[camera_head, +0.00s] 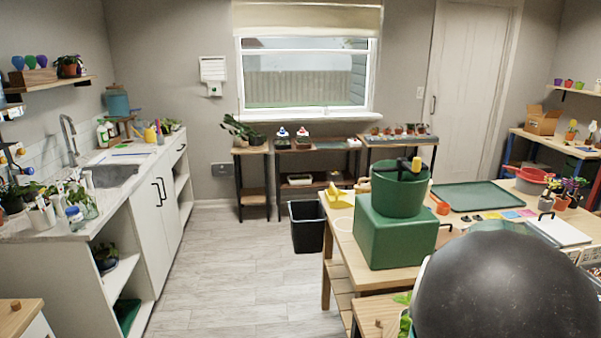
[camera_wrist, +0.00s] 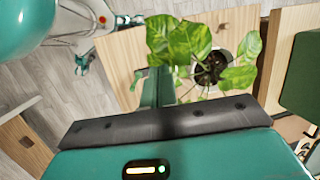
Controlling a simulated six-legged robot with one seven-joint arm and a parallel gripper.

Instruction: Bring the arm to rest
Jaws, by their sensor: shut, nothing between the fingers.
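My gripper (camera_wrist: 157,87) shows in the wrist view as narrow teal fingers beyond a dark band and a teal housing. The fingers are shut and hold nothing. They point toward a wooden surface (camera_wrist: 124,58), beside a leafy potted plant (camera_wrist: 211,66) with yellow-green leaves. Some leaves lie close to the fingers in the picture; I cannot tell whether they touch. I cannot make out my gripper in the head view, where a large dark dome covers the lower right.
In the head view, a green box (camera_head: 396,239) bearing a green pot (camera_head: 399,192) stands on the wooden table, near a green tray (camera_head: 484,196). A black bin (camera_head: 306,227) stands on the floor. Open floor (camera_head: 236,275) lies between the table and the left counter (camera_head: 143,194).

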